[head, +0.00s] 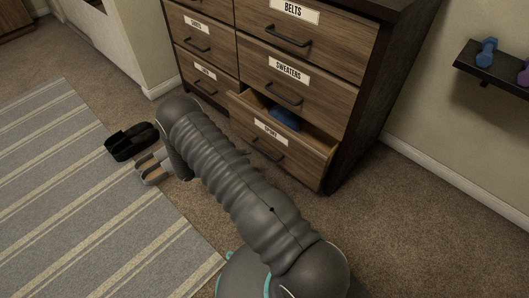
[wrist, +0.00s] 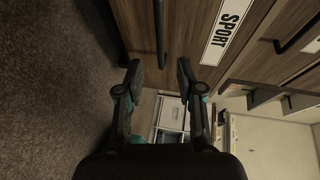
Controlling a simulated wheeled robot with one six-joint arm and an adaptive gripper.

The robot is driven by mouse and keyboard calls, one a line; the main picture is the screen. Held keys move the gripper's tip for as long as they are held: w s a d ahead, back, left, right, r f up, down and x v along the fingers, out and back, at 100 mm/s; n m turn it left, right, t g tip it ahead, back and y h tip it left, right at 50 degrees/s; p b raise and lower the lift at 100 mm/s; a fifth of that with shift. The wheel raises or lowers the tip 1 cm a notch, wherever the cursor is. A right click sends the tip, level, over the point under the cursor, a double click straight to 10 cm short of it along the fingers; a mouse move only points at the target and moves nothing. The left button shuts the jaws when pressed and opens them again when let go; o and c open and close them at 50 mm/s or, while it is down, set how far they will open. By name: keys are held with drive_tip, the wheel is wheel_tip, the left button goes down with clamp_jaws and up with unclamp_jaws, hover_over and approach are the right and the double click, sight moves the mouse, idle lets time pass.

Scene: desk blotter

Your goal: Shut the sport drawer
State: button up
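The sport drawer (head: 275,150) is the bottom right drawer of a wooden dresser. It is pulled partway out, and a blue item (head: 284,118) lies inside. Its label (wrist: 227,32) and dark handle (wrist: 160,32) show close up in the wrist view, turned sideways. My gripper (wrist: 159,76) is open and empty in the wrist view, close to the drawer front. The handle shows beyond the gap between its fingers, and I see no contact. In the head view my arm hides the gripper and covers the space left of the drawer.
The sweaters drawer (head: 287,82) above and the belts drawer (head: 300,35) look closed. Black shoes (head: 130,143) and grey shoes with tan insides (head: 152,168) are on the floor by a striped rug (head: 75,190). A wall shelf (head: 490,66) holds dumbbells. Carpet at right is clear.

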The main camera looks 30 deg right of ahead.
sight(265, 152)
drive_tip(key=d, duration=0.3)
drive_tip(key=d+f, duration=0.1)
drive_tip(key=d, duration=0.5)
drive_tip(key=shift+s+f, duration=0.3)
clamp_jaws()
